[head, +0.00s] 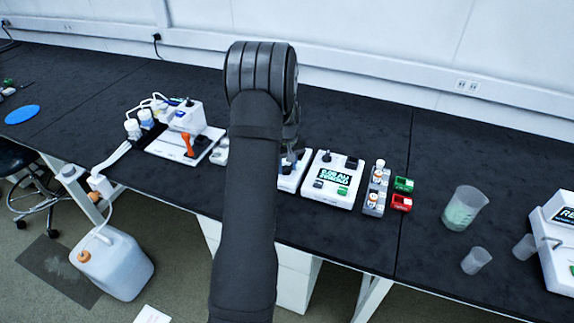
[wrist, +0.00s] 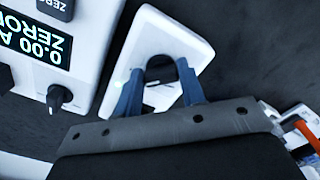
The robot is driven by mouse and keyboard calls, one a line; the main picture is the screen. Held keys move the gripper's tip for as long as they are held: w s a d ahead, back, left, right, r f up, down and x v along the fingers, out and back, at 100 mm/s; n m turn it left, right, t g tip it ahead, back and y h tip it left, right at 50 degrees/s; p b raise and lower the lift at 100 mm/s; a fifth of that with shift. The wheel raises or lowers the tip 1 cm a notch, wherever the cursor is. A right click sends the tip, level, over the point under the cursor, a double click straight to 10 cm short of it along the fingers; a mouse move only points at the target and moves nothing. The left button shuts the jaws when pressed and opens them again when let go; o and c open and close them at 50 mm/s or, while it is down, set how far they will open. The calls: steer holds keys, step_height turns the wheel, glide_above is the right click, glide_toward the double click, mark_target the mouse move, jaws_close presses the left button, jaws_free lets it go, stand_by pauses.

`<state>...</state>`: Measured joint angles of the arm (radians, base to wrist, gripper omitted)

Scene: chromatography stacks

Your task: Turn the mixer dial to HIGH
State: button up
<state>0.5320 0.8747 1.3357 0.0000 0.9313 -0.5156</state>
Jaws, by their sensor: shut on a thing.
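The mixer is a small white box (wrist: 195,45) in the wrist view, with a dark round dial (wrist: 160,68) on its face. My gripper (wrist: 159,72) has its two blue fingers on either side of the dial and is shut on it. The fingers and gripper body cover part of the box. No HIGH mark or pointer on the dial can be made out. In the head view, the white box (head: 294,181) shows only in part beside my arm, which hides most of the gripper and dial.
A white unit with a display (head: 335,178) stands close to the mixer's right. Beyond it are a vial rack (head: 376,190), green (head: 403,185) and red (head: 401,202) blocks and a beaker (head: 464,208). A white apparatus with an orange lever (head: 187,143) stands left of my arm.

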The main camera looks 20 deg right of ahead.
steer(key=shift+m, duration=0.5)
steer(key=o, duration=1)
steer(key=shift+r, duration=0.1)
step_height(320, 180, up, 17)
steer(key=shift+r, duration=0.15)
step_height(320, 180, down, 18)
steer(key=shift+r, duration=0.25)
